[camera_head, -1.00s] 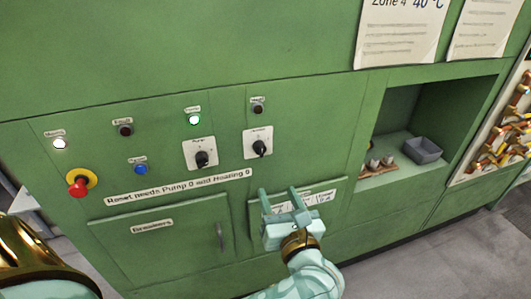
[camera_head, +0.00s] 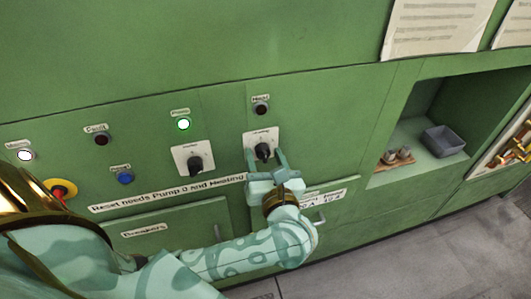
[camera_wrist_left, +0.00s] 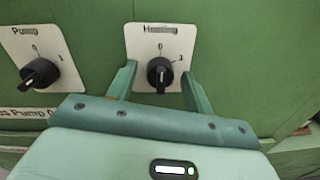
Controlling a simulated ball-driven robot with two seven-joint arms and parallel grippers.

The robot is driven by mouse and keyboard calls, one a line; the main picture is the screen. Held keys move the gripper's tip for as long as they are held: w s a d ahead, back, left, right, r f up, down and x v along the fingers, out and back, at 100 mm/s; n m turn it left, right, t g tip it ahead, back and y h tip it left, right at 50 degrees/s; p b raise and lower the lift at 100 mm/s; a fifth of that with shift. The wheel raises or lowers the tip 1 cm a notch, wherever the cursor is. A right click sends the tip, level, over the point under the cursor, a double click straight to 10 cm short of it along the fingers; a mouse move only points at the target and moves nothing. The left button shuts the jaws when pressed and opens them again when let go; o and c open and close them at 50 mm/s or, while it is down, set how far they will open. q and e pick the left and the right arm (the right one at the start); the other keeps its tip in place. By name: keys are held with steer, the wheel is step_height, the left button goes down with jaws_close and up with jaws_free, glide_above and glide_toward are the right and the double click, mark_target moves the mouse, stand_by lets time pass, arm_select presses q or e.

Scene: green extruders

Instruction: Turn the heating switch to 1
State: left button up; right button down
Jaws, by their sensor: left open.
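The heating switch (camera_head: 263,150) is a black knob on a white plate marked 0 at the top and 1 at the upper right. In the left wrist view the heating knob (camera_wrist_left: 160,74) has its grip bar roughly upright, in line with the 0. My left gripper (camera_head: 265,160) is open, its fingers pointing at the panel just below the knob. In the left wrist view its fingertips (camera_wrist_left: 159,70) lie on either side of the knob with gaps; contact cannot be seen. My right gripper is out of view.
The pump switch (camera_head: 195,163) sits left of the heating switch, its bar slanted. The heat lamp (camera_head: 261,108) is dark; the pump lamp (camera_head: 183,124) glows green. A red stop button (camera_head: 60,192) is far left. A grey bin (camera_head: 443,140) stands in the recess at right.

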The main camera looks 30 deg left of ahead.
arm_select(q)
steer(key=c, duration=1)
steer(key=shift+o, duration=0.2)
steer(key=shift+d, duration=0.1)
steer(key=m+p, duration=0.2)
steer(key=shift+r+p, duration=0.2)
steer(key=shift+p, duration=0.1)
steer(key=m+p, duration=0.6)
steer(key=shift+f+m+g+p, duration=0.15)
steer(key=shift+m+g+p, duration=0.15)
steer(key=shift+m+p, duration=1.35)
steer(key=shift+m, duration=0.25)
